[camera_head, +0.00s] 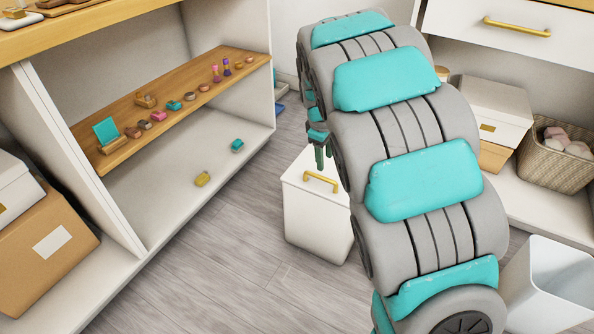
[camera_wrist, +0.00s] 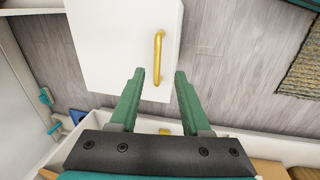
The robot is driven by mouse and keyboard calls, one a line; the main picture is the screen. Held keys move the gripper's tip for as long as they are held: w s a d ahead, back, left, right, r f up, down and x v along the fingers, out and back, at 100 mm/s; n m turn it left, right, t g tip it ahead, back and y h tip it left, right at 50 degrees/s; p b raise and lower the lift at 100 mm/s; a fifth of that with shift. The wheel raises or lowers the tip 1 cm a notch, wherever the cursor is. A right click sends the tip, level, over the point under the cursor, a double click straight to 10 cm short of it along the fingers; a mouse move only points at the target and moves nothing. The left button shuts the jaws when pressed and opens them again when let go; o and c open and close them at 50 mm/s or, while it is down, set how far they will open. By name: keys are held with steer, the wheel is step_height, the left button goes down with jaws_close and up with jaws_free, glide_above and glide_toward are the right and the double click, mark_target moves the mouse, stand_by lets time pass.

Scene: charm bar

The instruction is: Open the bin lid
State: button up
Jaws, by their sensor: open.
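A white bin (camera_head: 316,216) with a closed, flat lid (camera_head: 308,172) stands on the floor, partly behind my arm. A gold bar handle (camera_head: 320,181) is on top of the lid. In the wrist view the lid (camera_wrist: 112,40) is seen from above, with its gold handle (camera_wrist: 158,58) near the lid's right edge. My gripper (camera_wrist: 160,74) is open, with its two green fingers apart. The handle lies just beyond the fingertips and roughly between them in that picture; the height gap is hard to judge. In the head view my gripper (camera_head: 319,158) shows small above the lid, partly hidden by my arm.
A white shelf unit with a wooden shelf (camera_head: 180,90) of small charms stands left. Storage boxes and a woven basket (camera_head: 556,163) stand right. An open white container (camera_head: 552,285) is at lower right. Floor left of the bin is clear.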

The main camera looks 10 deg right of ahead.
mark_target(320, 177)
steer(key=shift+n, duration=0.3)
steer(key=w+f, duration=0.1)
steer(key=f, duration=0.4)
steer(key=w+f, duration=0.1)
steer(key=f, duration=0.2)
steer(key=shift+w+a+f, duration=0.1)
steer(key=shift+w+f, duration=0.15)
steer(key=shift+w, duration=0.05)
jaws_close()
steer(key=shift+w+r, duration=0.1)
stand_by(0.8)
